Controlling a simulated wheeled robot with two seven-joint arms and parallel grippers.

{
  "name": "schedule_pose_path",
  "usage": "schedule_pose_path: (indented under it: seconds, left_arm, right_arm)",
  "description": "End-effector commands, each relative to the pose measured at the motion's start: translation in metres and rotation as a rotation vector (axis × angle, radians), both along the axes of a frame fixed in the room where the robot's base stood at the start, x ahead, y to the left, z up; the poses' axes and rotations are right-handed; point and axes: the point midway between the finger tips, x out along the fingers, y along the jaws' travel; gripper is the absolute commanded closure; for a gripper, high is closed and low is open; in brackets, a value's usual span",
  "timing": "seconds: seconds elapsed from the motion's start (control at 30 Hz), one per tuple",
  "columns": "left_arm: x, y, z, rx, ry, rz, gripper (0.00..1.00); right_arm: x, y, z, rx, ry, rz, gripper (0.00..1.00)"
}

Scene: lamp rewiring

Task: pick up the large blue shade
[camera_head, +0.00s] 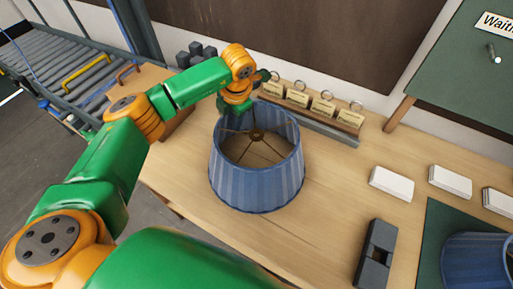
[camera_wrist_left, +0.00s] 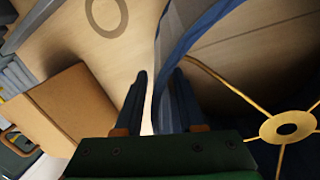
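A large blue pleated shade (camera_head: 257,185) stands upright on the wooden table, its open top showing a brass spider fitting (camera_head: 256,135). My left gripper (camera_head: 237,112) is at its far left rim, pointing down. In the left wrist view, my left gripper (camera_wrist_left: 160,88) has its two dark fingers apart, with the shade's wall (camera_wrist_left: 177,45) running between them. The brass fitting (camera_wrist_left: 285,128) shows to the right, inside the shade. The fingertips are partly hidden in the head view. My right gripper is not in view.
Another blue shade (camera_head: 475,262) sits at the lower right, on a green mat (camera_head: 432,228). A dark block (camera_head: 375,255) and several white boxes (camera_head: 391,184) lie on the right. A rack of tagged rings (camera_head: 315,118) stands behind the shade. A brown box (camera_wrist_left: 52,118) is close on the left.

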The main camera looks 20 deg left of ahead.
Motion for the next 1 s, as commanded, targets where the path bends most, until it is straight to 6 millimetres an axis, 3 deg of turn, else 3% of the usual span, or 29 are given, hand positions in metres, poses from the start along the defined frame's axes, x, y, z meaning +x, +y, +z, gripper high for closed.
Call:
schedule_pose_path:
  seconds: [0.07, 0.2, 1.0]
  left_arm:
    - [0.0, -0.0002, -0.0002, 0.0, 0.0, 0.0, 0.67]
    - [0.0, -0.0002, 0.0, 0.0, 0.0, 0.0, 1.0]
    - [-0.0001, -0.0001, 0.0003, 0.0, 0.0, 0.0, 1.0]
  right_arm:
    - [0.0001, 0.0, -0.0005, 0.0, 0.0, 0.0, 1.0]
    - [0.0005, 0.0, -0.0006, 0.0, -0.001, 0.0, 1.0]
    - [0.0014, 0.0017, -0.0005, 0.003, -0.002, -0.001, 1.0]
